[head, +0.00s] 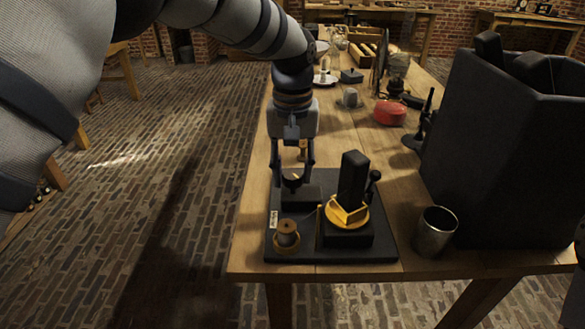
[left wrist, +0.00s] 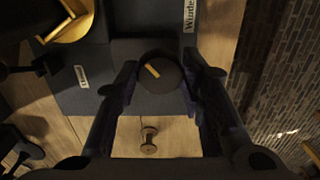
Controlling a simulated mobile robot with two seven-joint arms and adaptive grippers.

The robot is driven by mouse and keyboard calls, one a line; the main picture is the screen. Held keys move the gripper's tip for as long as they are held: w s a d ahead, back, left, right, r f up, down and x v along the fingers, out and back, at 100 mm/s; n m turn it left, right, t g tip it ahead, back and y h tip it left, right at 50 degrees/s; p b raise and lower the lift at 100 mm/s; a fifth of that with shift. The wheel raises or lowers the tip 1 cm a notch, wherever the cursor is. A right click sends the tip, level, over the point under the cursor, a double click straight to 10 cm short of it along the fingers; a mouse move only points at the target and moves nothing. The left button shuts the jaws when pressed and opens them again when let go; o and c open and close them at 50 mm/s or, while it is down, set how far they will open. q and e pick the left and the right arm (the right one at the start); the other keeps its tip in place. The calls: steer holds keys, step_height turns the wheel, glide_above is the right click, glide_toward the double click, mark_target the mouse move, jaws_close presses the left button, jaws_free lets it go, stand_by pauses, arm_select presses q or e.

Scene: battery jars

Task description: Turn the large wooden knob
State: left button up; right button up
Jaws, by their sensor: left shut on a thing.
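A dark round knob (left wrist: 165,82) with a short yellow mark on its top shows in the left wrist view. Its material cannot be made out in this light. It sits at the back left of a black base board (head: 385,251) on the table. My left gripper (head: 292,182) comes down over it from above. Its two fingers (left wrist: 161,88) stand on either side of the knob, shut on it. In the head view the fingers hide much of the knob. A smaller brown wooden spool (head: 287,234) stands at the board's front left.
A yellow dish (head: 346,216) with a black upright block (head: 353,177) stands right of the gripper. A metal cup (head: 435,232) and a large black box (head: 500,150) are further right. A small spool (left wrist: 149,141) lies behind the board. A red object (head: 389,113) is farther back.

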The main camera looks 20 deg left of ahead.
arm_select(q)
steer(key=m, duration=1.4)
steer(key=shift+m, duration=0.3)
steer(key=m, duration=0.3)
steer(key=shift+m, duration=0.3)
steer(key=m, duration=0.3)
steer(key=shift+m+b, duration=0.3)
steer(key=m, duration=0.3)
steer(key=shift+w+a, duration=0.1)
steer(key=shift+m, duration=2)
